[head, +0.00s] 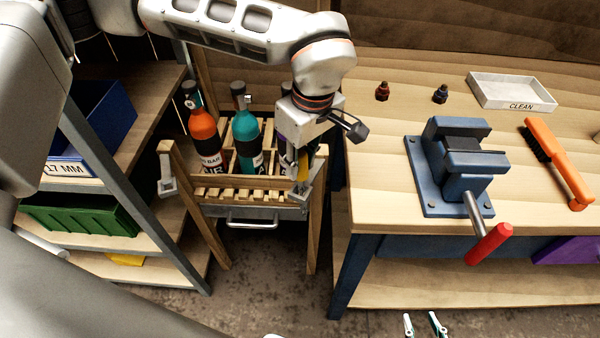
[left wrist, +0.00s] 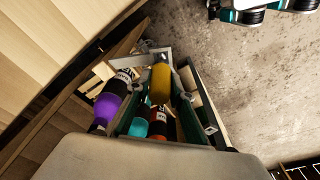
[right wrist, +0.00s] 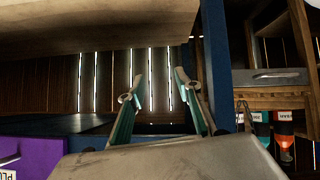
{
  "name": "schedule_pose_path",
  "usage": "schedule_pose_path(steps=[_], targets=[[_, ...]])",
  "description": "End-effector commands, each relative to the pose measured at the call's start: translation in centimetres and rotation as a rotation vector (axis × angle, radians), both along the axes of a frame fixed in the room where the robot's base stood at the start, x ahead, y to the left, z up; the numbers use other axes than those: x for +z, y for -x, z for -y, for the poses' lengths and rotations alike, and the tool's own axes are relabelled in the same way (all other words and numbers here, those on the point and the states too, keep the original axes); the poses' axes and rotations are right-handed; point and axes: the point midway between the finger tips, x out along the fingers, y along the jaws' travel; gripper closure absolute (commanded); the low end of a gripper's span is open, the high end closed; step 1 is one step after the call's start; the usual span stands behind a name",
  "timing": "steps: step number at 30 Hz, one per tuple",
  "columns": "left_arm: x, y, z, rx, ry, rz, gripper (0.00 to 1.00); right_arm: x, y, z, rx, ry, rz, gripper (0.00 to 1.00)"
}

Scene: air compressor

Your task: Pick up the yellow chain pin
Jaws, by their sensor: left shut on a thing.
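The yellow chain pin (left wrist: 160,84) shows as a yellow cylinder between my left gripper's fingers in the left wrist view. In the head view only a narrow strip of the yellow pin (head: 302,165) shows. My left gripper (head: 300,182) is shut on it, pointing down at the right front of the wooden bottle crate. My right gripper (head: 423,324) is open and empty at the bottom edge of the head view, in front of the workbench. Its two spread fingers also fill the middle of the right wrist view (right wrist: 158,90).
Orange (head: 204,132), teal (head: 246,135) and purple (left wrist: 105,108) bottles stand close beside the left gripper in the crate (head: 255,197). A shelf with blue (head: 100,115) and green (head: 80,214) bins is left. The workbench (head: 385,185) at right carries a blue vise (head: 455,160).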

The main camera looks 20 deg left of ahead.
Motion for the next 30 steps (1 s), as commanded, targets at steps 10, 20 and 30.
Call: schedule_pose_path(steps=[10,20,30], targets=[[8.8,-0.1,0.0,0.0,0.001,0.006,1.0,1.0,-0.3,-0.3,0.0,-0.01,0.007,0.66],[12.5,0.0,0.0,0.0,0.0,0.001,1.0,0.9,-0.1,-0.3,-0.002,-0.013,0.002,0.66],[12.8,0.0,0.0,0.0,-0.001,0.0,1.0,0.6,0.2,-0.3,-0.002,-0.013,-0.006,0.66]])
